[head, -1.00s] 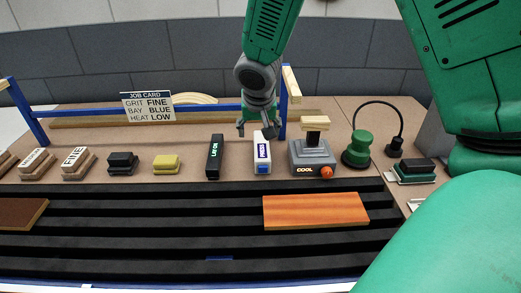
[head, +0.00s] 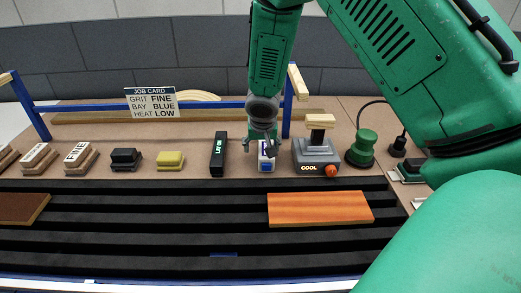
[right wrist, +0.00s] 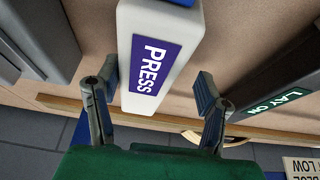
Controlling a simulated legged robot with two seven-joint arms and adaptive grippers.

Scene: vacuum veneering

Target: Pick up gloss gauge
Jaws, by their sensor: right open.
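No label in view reads gloss gauge. My right gripper (head: 262,140) is open, above and behind a white block (head: 267,165) with a blue PRESS label. In the right wrist view the fingers (right wrist: 153,85) of my right gripper appear on either side of that white block (right wrist: 188,45), with a gap beside each. Whether the fingertips reach down around it is unclear. The gripper partly covers the block in the head view. A black LAY ON block (head: 217,160) stands just left of it. My left gripper is not in view.
A grey device marked COOL (head: 315,155) with an orange knob stands close on the right, then a green knob-shaped tool (head: 361,149). A yellow block (head: 170,160) and a black block (head: 125,159) lie left. A wooden panel (head: 320,208) lies on the black slats (head: 160,220) in front.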

